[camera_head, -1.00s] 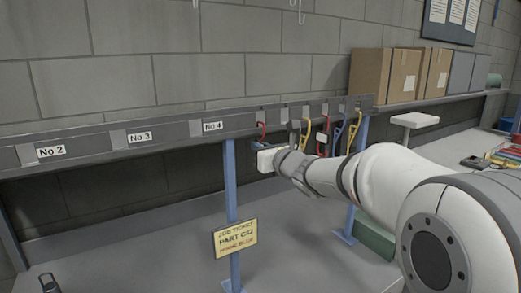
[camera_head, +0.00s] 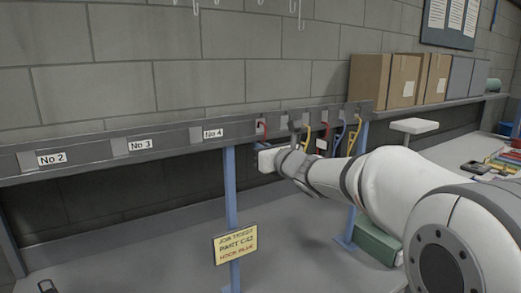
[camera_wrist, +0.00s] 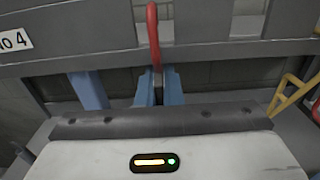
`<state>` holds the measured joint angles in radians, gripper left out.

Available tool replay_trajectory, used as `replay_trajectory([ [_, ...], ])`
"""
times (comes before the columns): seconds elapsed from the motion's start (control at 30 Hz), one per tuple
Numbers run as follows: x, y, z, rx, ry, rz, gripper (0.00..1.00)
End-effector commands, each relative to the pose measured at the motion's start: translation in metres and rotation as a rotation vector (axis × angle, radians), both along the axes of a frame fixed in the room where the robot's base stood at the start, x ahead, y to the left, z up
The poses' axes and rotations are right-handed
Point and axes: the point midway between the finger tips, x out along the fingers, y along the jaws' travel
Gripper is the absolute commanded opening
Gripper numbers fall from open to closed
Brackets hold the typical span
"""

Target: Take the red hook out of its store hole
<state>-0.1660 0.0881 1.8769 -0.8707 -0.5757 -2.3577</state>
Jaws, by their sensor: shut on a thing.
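A red hook (camera_head: 262,127) stands at the grey rail (camera_head: 180,143), just right of the No 4 label. In the wrist view the red hook (camera_wrist: 153,32) rises upright in front of the rail, its lower end between the blue fingers. My gripper (camera_wrist: 157,80) is shut on its lower part. In the head view my gripper (camera_head: 256,146) is small, just below the rail. Whether the hook's end still sits in its hole is hidden.
More hooks, yellow (camera_head: 306,138), red and blue (camera_head: 339,138), hang along the rail to the right, close to my wrist. A blue post (camera_head: 231,195) with a yellow job ticket (camera_head: 235,243) stands at left. Cardboard boxes (camera_head: 370,78) sit behind right.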

Motion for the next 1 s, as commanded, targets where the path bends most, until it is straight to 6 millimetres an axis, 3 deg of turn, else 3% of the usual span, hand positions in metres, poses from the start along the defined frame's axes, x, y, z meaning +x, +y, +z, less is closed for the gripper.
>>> replay_trajectory([
  [1.0,-0.026,-0.018,-0.001,-0.001,0.001,-0.001,0.00],
])
